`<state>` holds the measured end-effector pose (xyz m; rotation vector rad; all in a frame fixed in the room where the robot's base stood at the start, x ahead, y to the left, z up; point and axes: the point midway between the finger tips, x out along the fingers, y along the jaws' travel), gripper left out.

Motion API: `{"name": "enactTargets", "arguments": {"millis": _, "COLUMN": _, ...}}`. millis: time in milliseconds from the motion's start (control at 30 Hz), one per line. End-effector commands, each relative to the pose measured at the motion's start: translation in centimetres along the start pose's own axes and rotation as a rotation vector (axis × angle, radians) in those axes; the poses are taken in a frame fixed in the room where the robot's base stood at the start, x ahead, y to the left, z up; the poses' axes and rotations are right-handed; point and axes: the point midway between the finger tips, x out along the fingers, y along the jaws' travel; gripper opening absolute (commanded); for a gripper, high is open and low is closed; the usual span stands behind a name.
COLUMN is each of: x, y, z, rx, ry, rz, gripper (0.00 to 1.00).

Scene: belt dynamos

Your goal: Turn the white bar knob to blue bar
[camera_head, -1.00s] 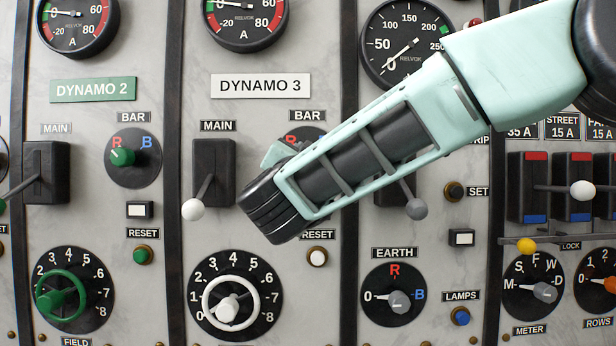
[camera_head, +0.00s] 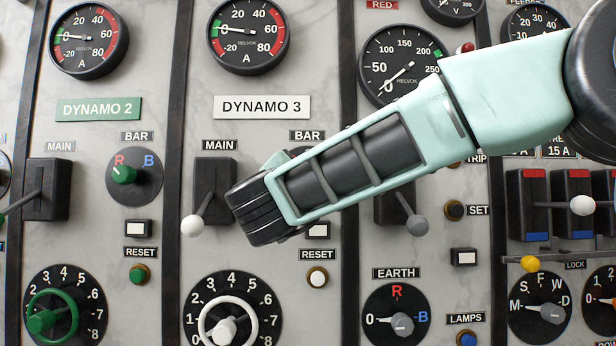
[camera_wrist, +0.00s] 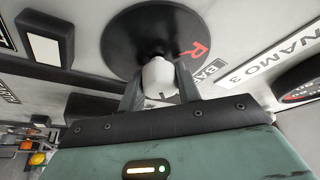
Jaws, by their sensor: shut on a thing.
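The white bar knob (camera_wrist: 157,75) stands on a round black dial (camera_wrist: 140,35) in the wrist view. A red R shows on the dial at the knob's right; no blue B is visible there. My gripper (camera_wrist: 160,88) is shut on the knob, one finger at each side. In the head view my arm covers this dial and knob, below the BAR label (camera_head: 307,136) of the DYNAMO 3 column, and my fingers are hidden. The knob's pointing direction is hard to tell.
The MAIN lever (camera_head: 193,225) with a white ball is close to my wrist at the left. A grey-balled lever (camera_head: 417,225) sticks out below my forearm. The white field wheel (camera_head: 228,325) and a RESET button (camera_head: 318,277) are lower down.

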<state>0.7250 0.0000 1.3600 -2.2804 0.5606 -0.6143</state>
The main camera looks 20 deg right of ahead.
Motion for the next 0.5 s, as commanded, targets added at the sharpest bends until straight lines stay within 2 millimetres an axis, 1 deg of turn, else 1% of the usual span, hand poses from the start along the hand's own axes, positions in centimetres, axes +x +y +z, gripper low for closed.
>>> {"name": "enactTargets", "arguments": {"millis": 33, "x": 0.00, "y": 0.09, "z": 0.06, "rx": 0.000, "ry": -0.001, "rz": 0.002, "gripper": 0.39}}
{"name": "enactTargets", "arguments": {"millis": 100, "x": 0.00, "y": 0.09, "z": 0.05, "rx": 0.000, "ry": 0.000, "rz": 0.002, "gripper": 0.55}}
{"name": "enactTargets", "arguments": {"millis": 367, "x": -0.03, "y": 0.03, "z": 0.02, "rx": 0.000, "ry": 0.000, "rz": 0.000, "gripper": 0.55}}
{"name": "enactTargets", "arguments": {"millis": 500, "x": -0.84, "y": 0.03, "z": 0.08, "rx": 0.000, "ry": -0.001, "rz": -0.001, "gripper": 0.55}}
